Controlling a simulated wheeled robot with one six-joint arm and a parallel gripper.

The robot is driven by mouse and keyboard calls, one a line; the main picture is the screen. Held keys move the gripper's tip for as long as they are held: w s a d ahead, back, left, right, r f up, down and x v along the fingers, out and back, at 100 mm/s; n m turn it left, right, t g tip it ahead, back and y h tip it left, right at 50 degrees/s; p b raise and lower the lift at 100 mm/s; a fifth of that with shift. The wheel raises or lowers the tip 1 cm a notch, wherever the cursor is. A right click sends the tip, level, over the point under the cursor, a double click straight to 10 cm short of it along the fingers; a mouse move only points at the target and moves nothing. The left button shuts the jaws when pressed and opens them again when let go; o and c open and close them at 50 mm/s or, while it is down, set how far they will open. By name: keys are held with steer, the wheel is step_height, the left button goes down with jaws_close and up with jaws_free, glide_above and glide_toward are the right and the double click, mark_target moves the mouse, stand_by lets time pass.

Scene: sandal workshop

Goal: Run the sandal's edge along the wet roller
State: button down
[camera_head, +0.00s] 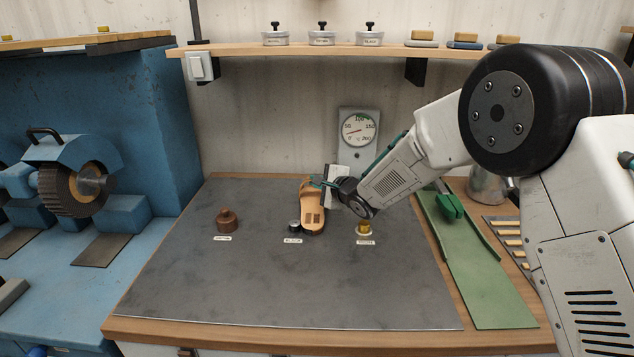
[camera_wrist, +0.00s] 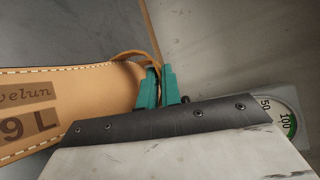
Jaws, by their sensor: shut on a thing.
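The tan sandal (camera_head: 313,215) is held above or on the dark mat, sole end toward me. My gripper (camera_head: 320,183) is shut on its far end. In the wrist view the teal fingers (camera_wrist: 159,84) pinch the sandal by its strap loop, and the stitched insole (camera_wrist: 70,88) shows "9 L". The sandal's near end lies beside the small dark roller (camera_head: 294,226); I cannot tell whether they touch. A brown roller (camera_head: 226,219) stands to the left and a yellow one (camera_head: 364,228) to the right. Which is wet does not show clearly.
Small labels lie before the rollers. A dial gauge (camera_head: 359,130) is on the back wall. A green tray (camera_head: 470,265) lies right of the mat (camera_head: 270,295). A brush wheel machine (camera_head: 75,188) stands left. The front of the mat is clear.

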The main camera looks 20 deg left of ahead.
steer(key=shift+w+a, duration=0.2)
steer(key=shift+w, duration=0.1)
steer(key=shift+w+a, duration=0.15)
steer(key=shift+w, duration=0.2)
steer(key=shift+w+a, duration=0.15)
stand_by(1.5)
stand_by(0.4)
steer(key=shift+w+d, duration=0.2)
steer(key=shift+d, duration=0.6)
steer(key=shift+r, duration=0.1)
steer(key=shift+r, duration=4.5)
